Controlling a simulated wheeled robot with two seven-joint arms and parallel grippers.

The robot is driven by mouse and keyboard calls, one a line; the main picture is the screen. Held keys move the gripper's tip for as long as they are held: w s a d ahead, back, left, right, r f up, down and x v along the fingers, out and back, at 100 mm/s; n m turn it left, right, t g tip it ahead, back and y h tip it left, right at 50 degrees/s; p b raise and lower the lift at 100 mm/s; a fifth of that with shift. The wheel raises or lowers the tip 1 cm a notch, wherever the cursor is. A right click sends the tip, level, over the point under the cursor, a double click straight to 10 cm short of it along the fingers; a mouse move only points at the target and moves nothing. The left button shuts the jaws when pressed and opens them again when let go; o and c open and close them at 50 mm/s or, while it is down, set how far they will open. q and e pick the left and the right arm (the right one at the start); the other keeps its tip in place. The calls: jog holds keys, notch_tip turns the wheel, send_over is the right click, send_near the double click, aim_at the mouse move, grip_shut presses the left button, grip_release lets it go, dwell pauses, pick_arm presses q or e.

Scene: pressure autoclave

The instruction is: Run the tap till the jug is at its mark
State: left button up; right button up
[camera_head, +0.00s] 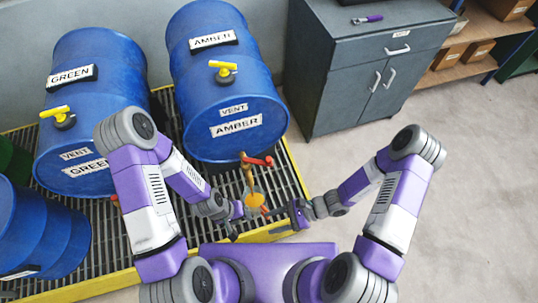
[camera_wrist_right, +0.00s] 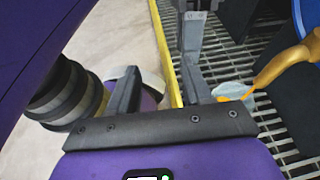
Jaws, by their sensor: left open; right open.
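The amber drum (camera_head: 222,85) lies on its side, with a brass-coloured tap (camera_head: 247,176) at its front; the tap also shows in the right wrist view (camera_wrist_right: 285,63). A red lever (camera_head: 262,161) on the tap points right. A small translucent jug (camera_wrist_right: 231,89) is below the tap, with orange in it. My left gripper (camera_head: 236,212) is open just left of the jug. My right gripper (camera_head: 296,216) is open and empty, right of the jug and apart from it.
The green drum (camera_head: 92,105) lies left of the amber one, and another blue drum (camera_head: 40,235) stands at lower left. All are over a grating (camera_head: 110,222) with a yellow edge. A grey cabinet (camera_head: 345,75) stands at back right. The floor (camera_head: 480,180) at right is clear.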

jog(key=w+r+m+t+y+p, duration=0.1)
jog(key=w+r+m+t+y, duration=0.1)
jog(key=w+r+m+t, duration=0.45)
jog(key=m+t, duration=0.4)
jog(key=t, duration=0.2)
send_near(269, 158)
jog(key=x, duration=0.3)
jog(key=shift+n+h, duration=0.25)
jog(key=shift+h, duration=0.05)
jog(key=x, duration=0.7)
jog(key=shift+s+a, duration=0.1)
jog(key=shift+s, duration=0.05)
jog(key=shift+c, duration=0.3)
grip_shut()
